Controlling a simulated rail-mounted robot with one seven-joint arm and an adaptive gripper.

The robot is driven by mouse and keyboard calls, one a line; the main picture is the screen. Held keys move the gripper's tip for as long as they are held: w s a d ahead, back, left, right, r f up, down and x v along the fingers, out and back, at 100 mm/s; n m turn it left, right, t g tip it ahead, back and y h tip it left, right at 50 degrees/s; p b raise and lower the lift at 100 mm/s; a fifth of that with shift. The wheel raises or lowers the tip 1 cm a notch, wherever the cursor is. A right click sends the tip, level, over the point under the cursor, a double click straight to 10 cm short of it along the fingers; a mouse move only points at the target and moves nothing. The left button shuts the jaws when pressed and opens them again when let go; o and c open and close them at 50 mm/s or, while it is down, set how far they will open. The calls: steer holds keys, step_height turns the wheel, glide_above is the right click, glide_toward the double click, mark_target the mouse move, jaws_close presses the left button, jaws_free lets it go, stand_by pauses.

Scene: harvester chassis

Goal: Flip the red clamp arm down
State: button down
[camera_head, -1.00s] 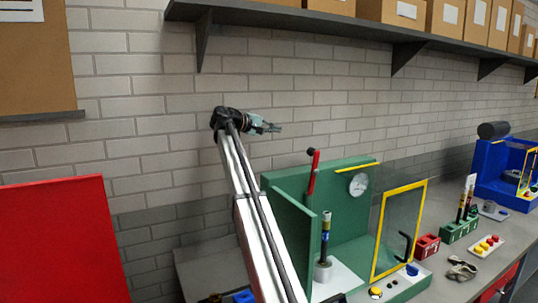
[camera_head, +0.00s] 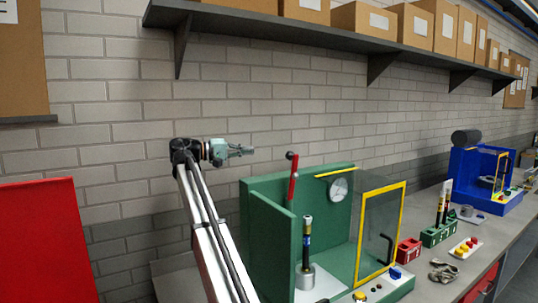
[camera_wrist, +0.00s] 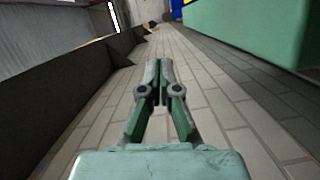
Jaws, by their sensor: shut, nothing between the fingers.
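The red clamp arm (camera_head: 293,180) stands upright, tilted slightly, at the back of the green fixture (camera_head: 268,230). It has a dark knob at its top. My gripper (camera_head: 252,151) is up in front of the brick wall, to the left of the clamp arm and a little above its knob in the head view, pointing right and apart from it. In the wrist view my gripper (camera_wrist: 160,70) is shut and empty, with the fingertips together. The clamp arm does not show in the wrist view.
The fixture holds a dark cylinder (camera_head: 306,235), a gauge (camera_head: 338,189) and a yellow-framed clear door (camera_head: 380,235). A shelf (camera_head: 340,35) with boxes runs above. A blue fixture (camera_head: 475,175) stands further right. The space between gripper and wall is narrow.

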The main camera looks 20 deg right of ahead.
steer(key=d+p, duration=0.1)
steer(key=d, duration=0.2)
steer(key=d+p, duration=0.1)
steer(key=d, duration=0.5)
steer(key=shift+s+d+f+p, duration=0.1)
steer(key=shift+s+d+p, duration=0.2)
steer(key=shift+s+p, duration=0.1)
steer(key=s, duration=0.2)
steer(key=s+p, duration=0.1)
steer(key=shift+d+f, duration=0.3)
steer(key=shift+d, duration=0.05)
steer(key=shift+s+d+f, duration=0.1)
steer(key=shift+s+f, duration=0.05)
steer(key=shift+s, duration=0.2)
